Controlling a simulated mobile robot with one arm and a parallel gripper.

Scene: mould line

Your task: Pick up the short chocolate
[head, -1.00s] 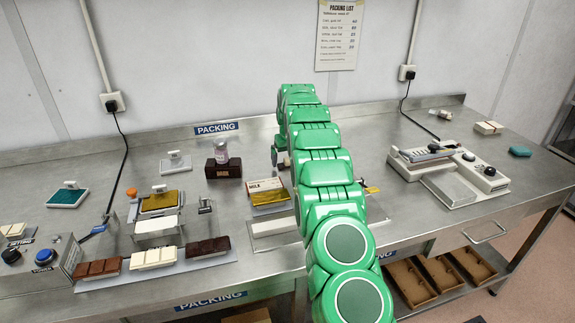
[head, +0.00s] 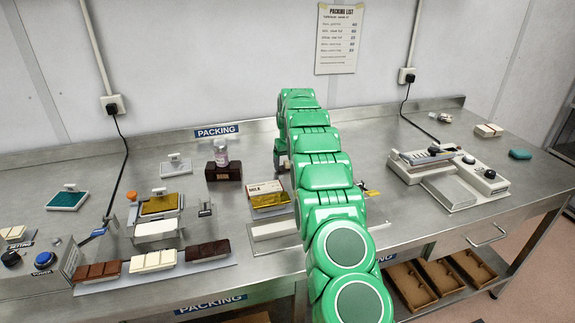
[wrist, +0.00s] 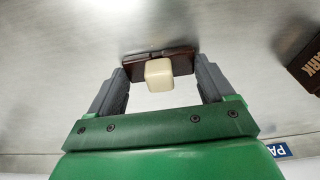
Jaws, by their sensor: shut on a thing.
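In the wrist view, my gripper (wrist: 160,72) has its two grey fingers at the ends of a dark brown bar-like piece (wrist: 133,68). A cream block (wrist: 158,75) sits in front of the middle of this piece; I cannot tell if they are joined. I cannot tell whether this is the short chocolate. In the head view, my green arm hides most of the gripper, behind the MILK pack. A milk-brown bar (head: 98,271), a white bar (head: 153,261) and a dark bar (head: 208,251) lie on a strip at the front left.
The gold-topped MILK pack (head: 266,195) lies left of my arm. A white machine (head: 450,175) stands right. The bench between arm and machine is mostly clear.

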